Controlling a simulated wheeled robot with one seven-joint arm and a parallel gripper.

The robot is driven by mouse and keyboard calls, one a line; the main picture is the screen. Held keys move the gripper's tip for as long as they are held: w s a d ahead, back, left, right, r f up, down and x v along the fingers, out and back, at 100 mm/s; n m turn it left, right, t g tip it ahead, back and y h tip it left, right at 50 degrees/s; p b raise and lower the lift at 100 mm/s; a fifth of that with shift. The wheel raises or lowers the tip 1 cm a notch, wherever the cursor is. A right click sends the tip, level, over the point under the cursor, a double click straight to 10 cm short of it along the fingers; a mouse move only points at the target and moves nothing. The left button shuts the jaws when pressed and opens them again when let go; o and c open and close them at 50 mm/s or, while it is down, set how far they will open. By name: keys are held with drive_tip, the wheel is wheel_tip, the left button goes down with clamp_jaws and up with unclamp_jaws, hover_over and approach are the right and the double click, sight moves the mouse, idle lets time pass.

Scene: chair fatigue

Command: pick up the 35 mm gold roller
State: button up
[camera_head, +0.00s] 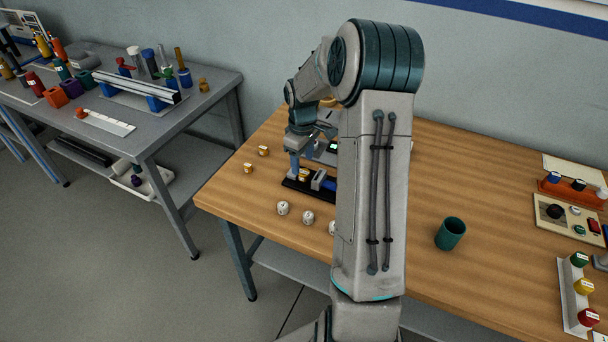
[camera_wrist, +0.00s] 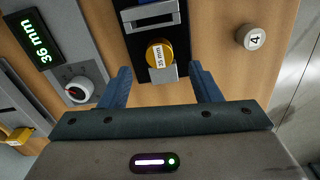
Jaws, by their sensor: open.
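The gold roller (camera_wrist: 158,56), labelled 35 mm, sits on a black fixture (camera_wrist: 133,47) in the wrist view. My gripper (camera_wrist: 160,70) is open, with one blue finger on each side of the roller's near part. No roller is gripped, and I cannot tell whether a finger touches it. In the head view my gripper (camera_head: 301,160) is low over the black fixture (camera_head: 291,184), and a gold roller (camera_head: 304,175) shows there by the fingers. My arm hides part of the fixture.
A display (camera_wrist: 33,39) reads 36 mm beside a knob (camera_wrist: 79,90). Other gold rollers (camera_head: 263,150) (camera_head: 247,168) lie left of the fixture. White numbered pieces (camera_head: 283,208) stand in front. A green cup (camera_head: 451,233) stands right on the wooden table (camera_head: 440,180), with bare wood around it.

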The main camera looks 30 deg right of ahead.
sight(304, 172)
wheel_tip(304, 172, down, 4)
drive_tip(key=shift+s+d, duration=0.1)
drive_tip(key=shift+s, duration=0.05)
drive_tip(key=c, duration=1.2)
drive_tip(key=shift+r, duration=0.2)
